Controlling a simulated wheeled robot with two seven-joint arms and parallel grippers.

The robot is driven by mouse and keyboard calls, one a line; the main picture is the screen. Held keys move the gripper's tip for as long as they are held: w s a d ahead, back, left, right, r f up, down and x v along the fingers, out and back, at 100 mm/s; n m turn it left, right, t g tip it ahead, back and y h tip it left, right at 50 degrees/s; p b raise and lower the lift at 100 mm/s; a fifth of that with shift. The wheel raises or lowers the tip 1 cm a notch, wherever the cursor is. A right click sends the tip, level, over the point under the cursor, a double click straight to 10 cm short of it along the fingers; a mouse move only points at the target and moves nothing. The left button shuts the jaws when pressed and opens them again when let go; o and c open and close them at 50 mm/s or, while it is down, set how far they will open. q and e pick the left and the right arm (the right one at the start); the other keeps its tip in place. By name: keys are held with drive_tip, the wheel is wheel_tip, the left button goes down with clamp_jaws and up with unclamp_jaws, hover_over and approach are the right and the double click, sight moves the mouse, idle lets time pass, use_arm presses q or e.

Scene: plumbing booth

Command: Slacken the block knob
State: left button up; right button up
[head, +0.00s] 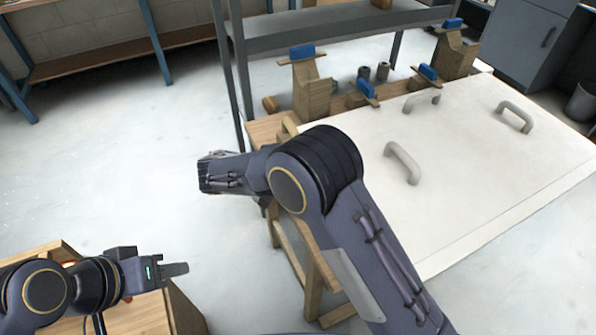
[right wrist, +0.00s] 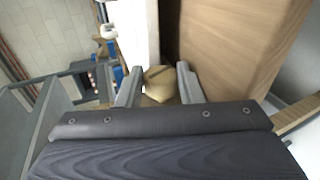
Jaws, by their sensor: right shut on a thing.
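In the right wrist view a tan, faceted wooden knob (right wrist: 160,84) sits between the two grey fingers of my right gripper (right wrist: 158,88), which is shut on it. A wooden face stands close on the right of the knob, and a white strip runs beyond it. In the head view my right arm covers the near left part of the bench, and I cannot make out the right fingers or the held knob there. My left gripper (head: 174,270) is at the lower left, away from the bench, over a wooden surface; its jaw gap does not show clearly.
A white panel (head: 490,165) with several grey handles covers the bench. Wooden blocks with blue tops (head: 310,85) stand along its back edge. An orange-brown round piece (head: 270,104) is at the back left. A grey shelf frame (head: 330,30) stands behind. Floor is clear at left.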

drive_tip(key=shift+f+t+h+b, duration=0.2)
drive_tip(key=shift+t+h+b, duration=0.3)
drive_tip(key=shift+h+b, duration=0.4)
drive_tip(key=o, duration=1)
drive_tip(key=shift+c, duration=0.2)
drive_tip(key=v, duration=0.8)
drive_tip(key=shift+o, duration=0.2)
